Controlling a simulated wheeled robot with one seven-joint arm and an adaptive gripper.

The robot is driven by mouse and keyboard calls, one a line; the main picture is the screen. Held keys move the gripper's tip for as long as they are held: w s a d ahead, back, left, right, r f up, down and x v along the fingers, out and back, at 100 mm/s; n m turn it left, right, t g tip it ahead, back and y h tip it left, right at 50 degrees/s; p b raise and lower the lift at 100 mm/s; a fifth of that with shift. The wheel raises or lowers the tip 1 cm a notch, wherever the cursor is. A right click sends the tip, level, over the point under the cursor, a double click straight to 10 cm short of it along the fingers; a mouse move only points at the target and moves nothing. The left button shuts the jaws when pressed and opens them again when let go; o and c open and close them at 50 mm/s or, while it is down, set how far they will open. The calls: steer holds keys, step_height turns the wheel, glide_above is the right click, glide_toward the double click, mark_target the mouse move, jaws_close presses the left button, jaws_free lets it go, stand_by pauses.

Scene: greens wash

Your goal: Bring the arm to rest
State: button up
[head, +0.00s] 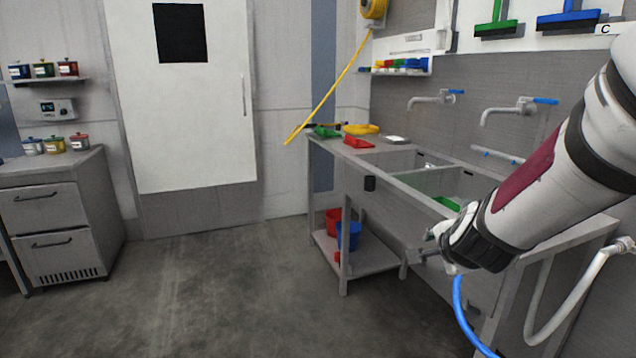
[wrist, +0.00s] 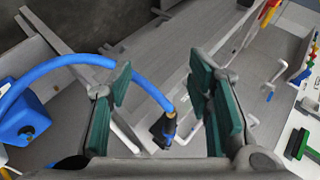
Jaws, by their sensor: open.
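My gripper (wrist: 160,80) is open, with its green-padded fingers spread wide and nothing held between them. In the head view my gripper (head: 428,250) hangs in front of the sink unit (head: 405,178), with my arm reaching in from the right. In the wrist view a blue hose (wrist: 70,61) arcs behind the left finger to a dark nozzle (wrist: 163,134) that shows in the gap between the fingers. The nozzle's distance from the fingers cannot be told. The hose also shows below my arm in the head view (head: 468,322).
Two blue-handled taps (head: 510,110) stand out from the wall over the basins. Red and blue buckets (head: 347,235) sit on the lower shelf. A grey cabinet (head: 60,215) and a white door (head: 180,120) are at left. The floor (head: 220,295) at left centre is clear.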

steer(key=s+a+r+n+g+y, duration=0.1)
steer(key=s+a+n+g, duration=0.2)
steer(key=s, duration=0.5)
steer(key=s+a+r+n+g+y, duration=0.1)
steer(key=s+a+n+y, duration=0.1)
steer(key=s+n, duration=0.4)
steer(key=s+a+r+n+g+y, duration=0.1)
steer(key=s+a+r+n+g, duration=0.15)
steer(key=s, duration=0.65)
steer(key=s+d+f+n+g+h, duration=0.15)
steer(key=s+n, duration=0.35)
steer(key=s, duration=0.9)
step_height(320, 180, up, 16)
steer(key=t+p, duration=0.2)
steer(key=p, duration=1.2)
steer(key=shift+d+f, duration=0.15)
steer(key=shift+d, duration=0.15)
steer(key=shift+w+d, duration=0.1)
